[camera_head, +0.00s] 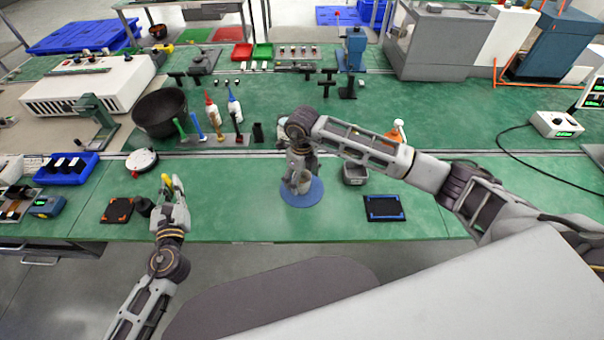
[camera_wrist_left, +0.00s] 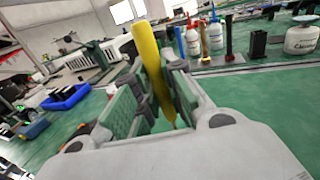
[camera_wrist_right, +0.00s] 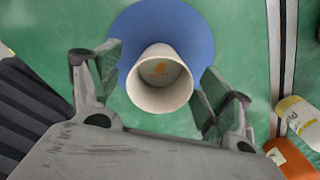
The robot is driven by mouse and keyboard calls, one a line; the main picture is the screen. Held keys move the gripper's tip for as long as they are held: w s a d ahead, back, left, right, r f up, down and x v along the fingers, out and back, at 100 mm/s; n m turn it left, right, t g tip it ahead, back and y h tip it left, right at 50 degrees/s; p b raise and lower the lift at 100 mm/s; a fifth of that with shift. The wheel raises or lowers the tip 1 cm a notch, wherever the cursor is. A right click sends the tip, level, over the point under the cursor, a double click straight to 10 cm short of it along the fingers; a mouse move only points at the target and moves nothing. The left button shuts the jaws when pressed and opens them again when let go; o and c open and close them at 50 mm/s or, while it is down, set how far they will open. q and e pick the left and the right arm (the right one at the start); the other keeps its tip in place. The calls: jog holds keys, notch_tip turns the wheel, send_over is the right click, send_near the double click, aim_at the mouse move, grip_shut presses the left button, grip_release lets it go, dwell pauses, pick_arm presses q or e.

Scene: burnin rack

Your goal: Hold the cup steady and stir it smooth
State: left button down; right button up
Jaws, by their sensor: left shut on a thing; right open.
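A pale cup (camera_wrist_right: 148,100) stands on a round blue mat (camera_wrist_right: 195,30), with a small orange patch inside it. In the head view the cup (camera_head: 304,187) is partly hidden by my right gripper (camera_head: 298,178). My right gripper is open, with one finger on each side of the cup. In its wrist view a gap shows on the left; contact on the right is unclear. My left gripper (camera_head: 175,195) is shut on a yellow stick-like stirrer (camera_wrist_left: 148,55), held slightly tilted between its fingers. It is well left of the cup and mat (camera_head: 313,196).
A dark orange-cornered pad (camera_head: 117,210) is left of my left gripper. Bottles and upright tools (camera_head: 212,118) stand behind. Bench between left gripper and mat is clear.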

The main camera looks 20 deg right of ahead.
jog(key=c, duration=1.1)
dwell(0.5)
dwell(0.3)
jog(key=o, duration=1.1)
jog(key=shift+c, duration=0.2)
notch_tip(320, 180, up, 12)
jog(key=shift+f, duration=0.1)
dwell(0.4)
